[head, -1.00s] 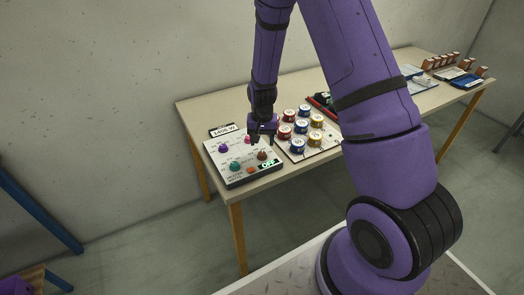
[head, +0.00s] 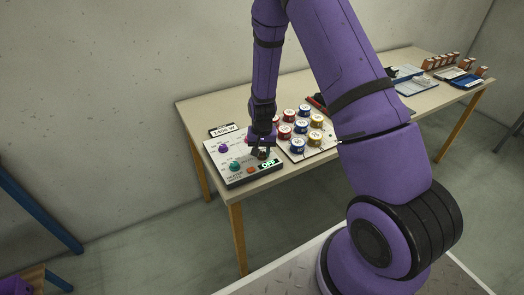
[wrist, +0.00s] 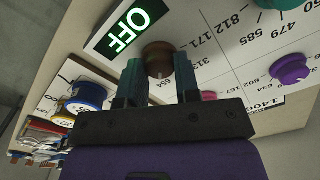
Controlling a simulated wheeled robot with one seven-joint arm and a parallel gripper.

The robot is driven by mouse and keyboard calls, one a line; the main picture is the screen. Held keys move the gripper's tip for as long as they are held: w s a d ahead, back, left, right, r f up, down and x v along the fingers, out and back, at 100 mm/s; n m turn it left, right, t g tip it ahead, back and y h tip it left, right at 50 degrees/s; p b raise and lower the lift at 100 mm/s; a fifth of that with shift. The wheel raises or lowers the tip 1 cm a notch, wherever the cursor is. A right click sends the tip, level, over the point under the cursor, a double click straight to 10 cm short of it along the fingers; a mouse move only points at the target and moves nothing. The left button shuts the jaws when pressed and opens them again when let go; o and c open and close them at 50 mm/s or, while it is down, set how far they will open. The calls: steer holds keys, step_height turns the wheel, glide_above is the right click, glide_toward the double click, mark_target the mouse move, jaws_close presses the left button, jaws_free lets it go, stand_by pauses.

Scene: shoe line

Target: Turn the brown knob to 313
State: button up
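The brown knob (wrist: 158,58) is on the white control panel, beside the lit display reading OFF (wrist: 131,26). My gripper (wrist: 160,72) is at the knob, with one teal-tipped finger on each side of it. The fingers stand apart; whether they touch the knob is hard to see. In the head view, my gripper (head: 262,150) covers most of the knob on the panel (head: 222,168).
The panel also bears a purple knob (head: 223,148), a teal knob (head: 235,166) and an orange-red button (head: 251,170). A small display (head: 222,131) stands behind it. A board with several coloured round tins (head: 302,126) lies close to the right. The table's front edge is near.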

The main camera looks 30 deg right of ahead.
stand_by(0.3)
steer(key=n, duration=1.2)
steer(key=shift+n, duration=1.8)
steer(key=o, duration=0.9)
steer(key=shift+o, duration=0.2)
steer(key=shift+r, duration=0.1)
